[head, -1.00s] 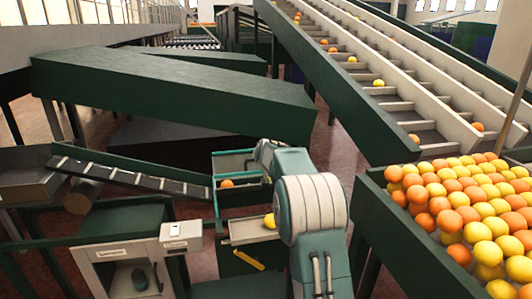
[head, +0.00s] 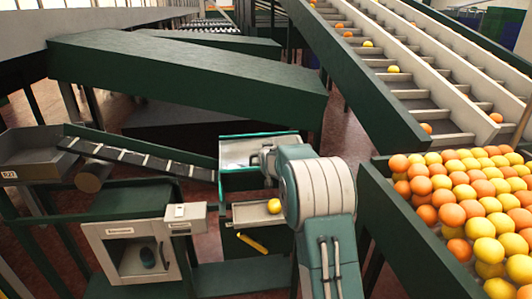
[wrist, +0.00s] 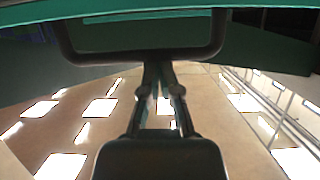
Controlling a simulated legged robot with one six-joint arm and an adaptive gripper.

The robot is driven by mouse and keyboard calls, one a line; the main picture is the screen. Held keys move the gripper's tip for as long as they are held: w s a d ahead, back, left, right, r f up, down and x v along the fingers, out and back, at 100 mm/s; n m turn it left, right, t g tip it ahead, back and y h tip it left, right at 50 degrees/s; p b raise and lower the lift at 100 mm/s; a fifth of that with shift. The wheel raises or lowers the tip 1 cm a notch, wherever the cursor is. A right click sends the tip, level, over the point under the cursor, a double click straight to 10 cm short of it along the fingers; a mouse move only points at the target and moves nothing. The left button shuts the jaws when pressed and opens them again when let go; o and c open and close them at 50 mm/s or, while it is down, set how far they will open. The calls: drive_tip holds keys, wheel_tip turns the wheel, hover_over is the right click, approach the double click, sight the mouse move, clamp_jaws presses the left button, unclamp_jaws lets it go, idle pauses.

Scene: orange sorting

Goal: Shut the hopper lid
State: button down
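The green hopper (head: 246,181) stands at the centre of the head view, left of my arm. A pale, shiny panel with a teal rim, seemingly its lid (head: 236,152), shows at its top. My gripper (head: 262,160) is at the panel's right side, partly hidden by my arm. In the wrist view my gripper (wrist: 158,68) has its fingers together, with nothing seen between them. Their tips meet the underside of a dark handle bar (wrist: 105,58) joined to a teal edge. I cannot tell whether they touch it. A glossy tan surface with bright reflections lies beyond.
A tray with a yellow fruit (head: 274,206) sits below the hopper. A narrow belt (head: 140,158) comes in from the left. A white cabinet (head: 145,250) stands at front left. A bin of oranges and yellow fruit (head: 470,200) is to the right, beside an inclined conveyor (head: 410,80).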

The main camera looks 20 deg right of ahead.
drive_tip(key=f, duration=0.2)
drive_tip(key=shift+s+d+f+g, duration=0.1)
drive_tip(key=shift+s+f+g, duration=0.25)
drive_tip(key=shift+g, duration=0.05)
drive_tip(key=shift+r, duration=0.15)
drive_tip(key=shift+t, duration=0.3)
wheel_tip(320, 180, up, 6)
drive_tip(key=s+a+f, duration=0.2)
drive_tip(key=s+f, duration=0.4)
drive_tip(key=f, duration=0.2)
drive_tip(key=s+a+r+n+g+y, duration=0.1)
drive_tip(key=s+a+r+g, duration=0.1)
drive_tip(key=s+a+r, duration=0.55)
drive_tip(key=s+a+r+g+y, duration=0.1)
drive_tip(key=s+a+r, duration=0.3)
drive_tip(key=s, duration=0.6)
drive_tip(key=s+a+f+n+g, duration=0.1)
drive_tip(key=s+a+g, duration=0.1)
drive_tip(key=s, duration=1.1)
drive_tip(key=s+a+f+n+g+y, duration=0.1)
drive_tip(key=s+a, duration=0.3)
drive_tip(key=s, duration=0.9)
drive_tip(key=shift+s+g+y, duration=0.15)
drive_tip(key=shift+g+y, duration=0.15)
drive_tip(key=shift+g, duration=0.6)
